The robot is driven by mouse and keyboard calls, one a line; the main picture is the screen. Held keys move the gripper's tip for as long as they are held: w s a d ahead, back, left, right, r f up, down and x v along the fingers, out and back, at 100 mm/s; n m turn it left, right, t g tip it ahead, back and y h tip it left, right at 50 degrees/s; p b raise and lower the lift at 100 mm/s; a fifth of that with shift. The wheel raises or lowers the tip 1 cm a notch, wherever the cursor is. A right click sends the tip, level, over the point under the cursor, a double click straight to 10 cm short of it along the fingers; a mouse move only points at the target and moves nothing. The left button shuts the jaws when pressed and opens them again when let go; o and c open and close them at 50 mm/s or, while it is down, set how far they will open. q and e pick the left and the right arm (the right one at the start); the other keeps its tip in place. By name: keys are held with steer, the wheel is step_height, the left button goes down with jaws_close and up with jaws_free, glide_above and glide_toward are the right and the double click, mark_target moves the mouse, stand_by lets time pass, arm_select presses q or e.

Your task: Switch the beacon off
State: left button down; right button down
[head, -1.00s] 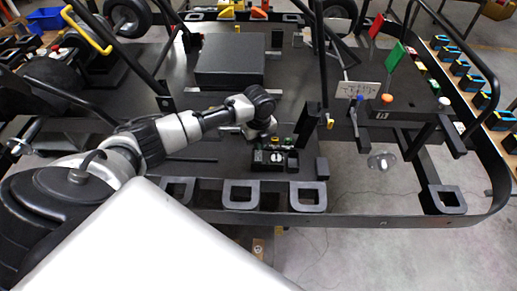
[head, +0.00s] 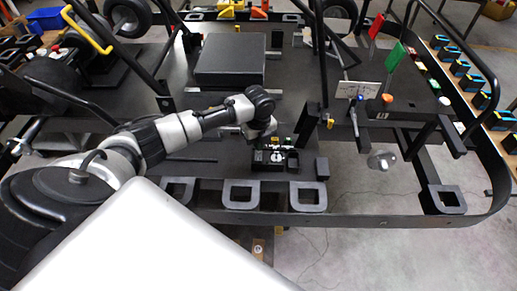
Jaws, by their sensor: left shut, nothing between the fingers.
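My left gripper (head: 273,143) is shut and empty, with its fingertips at the back edge of a small black control box (head: 259,166). The box lies on the dark deck and carries a pale round dial or switch (head: 277,157) with small green and yellow parts behind it. The fingers are small and dark here, so I cannot tell whether they touch the box. An orange dome (head: 387,98), possibly the beacon, sits on the black panel at the right; I cannot tell whether it is lit. My right gripper is not in view.
A large black case (head: 229,60) lies behind my left arm. Upright black bars and a white sign plate (head: 359,90) stand to the right. A low black rail (head: 330,219) runs along the front.

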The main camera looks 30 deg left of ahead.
arm_select(q)
steer(key=shift+s+f+b, duration=0.1)
steer(key=shift+f+b, duration=0.75)
steer(key=shift+f, duration=0.55)
stand_by(0.8)
steer(key=shift+r+p, duration=0.75)
steer(key=shift+p, duration=0.15)
step_height(320, 180, up, 6)
steer(key=p, duration=0.5)
steer(key=shift+f, duration=0.2)
